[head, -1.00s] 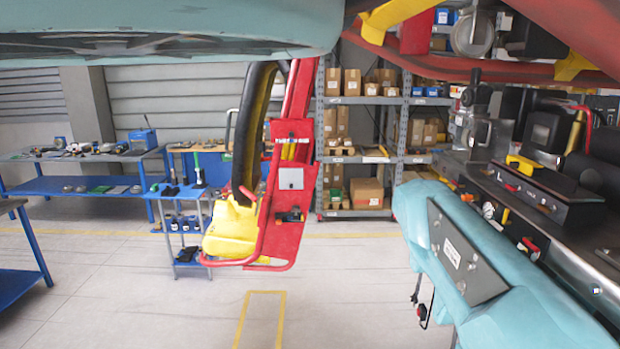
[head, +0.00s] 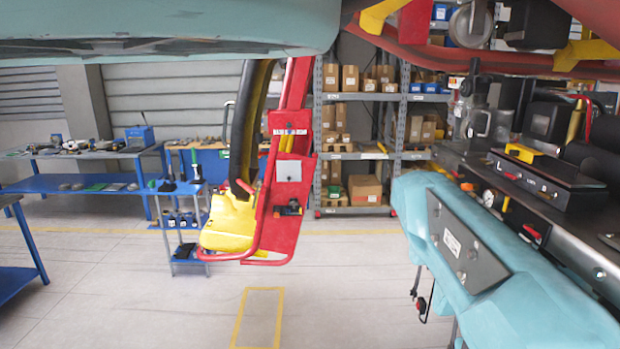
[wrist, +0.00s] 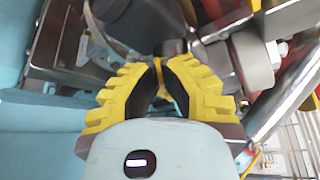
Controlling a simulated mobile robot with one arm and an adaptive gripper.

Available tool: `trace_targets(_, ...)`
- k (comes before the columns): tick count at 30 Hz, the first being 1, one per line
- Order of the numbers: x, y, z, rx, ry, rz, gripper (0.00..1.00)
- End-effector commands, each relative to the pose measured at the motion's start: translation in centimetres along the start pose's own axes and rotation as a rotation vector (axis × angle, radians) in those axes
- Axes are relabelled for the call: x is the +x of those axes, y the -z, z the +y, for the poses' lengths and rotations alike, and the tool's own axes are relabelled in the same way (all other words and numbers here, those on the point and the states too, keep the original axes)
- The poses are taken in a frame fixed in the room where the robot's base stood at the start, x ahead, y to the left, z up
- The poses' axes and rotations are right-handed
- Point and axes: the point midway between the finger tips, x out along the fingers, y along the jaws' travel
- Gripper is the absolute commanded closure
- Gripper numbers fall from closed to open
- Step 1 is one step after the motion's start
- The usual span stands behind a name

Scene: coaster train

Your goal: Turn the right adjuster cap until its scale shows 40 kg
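My gripper (wrist: 159,64) shows in the wrist view, with ridged yellow fingers and dark inner pads. Its fingers lean together toward their tips, with a narrow gap or thin yellow-orange strip between them. I cannot tell whether the tips touch or hold anything. Metal parts and a pale grey round part (wrist: 251,60) lie beyond and to the right of the fingers. I cannot make out the right adjuster cap or its kg scale in either view. My gripper cannot be made out in the head view.
A bench at right carries a black box (head: 540,180) marked L, a gauge (head: 488,198) and red levers (head: 532,234). A padded teal part (head: 490,265) with a grey plate stands before it. A red and yellow restraint (head: 285,195) hangs mid-view. Open floor (head: 150,300) lies lower left.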

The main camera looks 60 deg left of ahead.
Motion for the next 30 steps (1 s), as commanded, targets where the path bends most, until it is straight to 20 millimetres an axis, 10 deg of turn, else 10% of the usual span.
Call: trace_targets(30, 0.65, 0.33, -0.30, -0.002, -0.005, -0.004, 1.00)
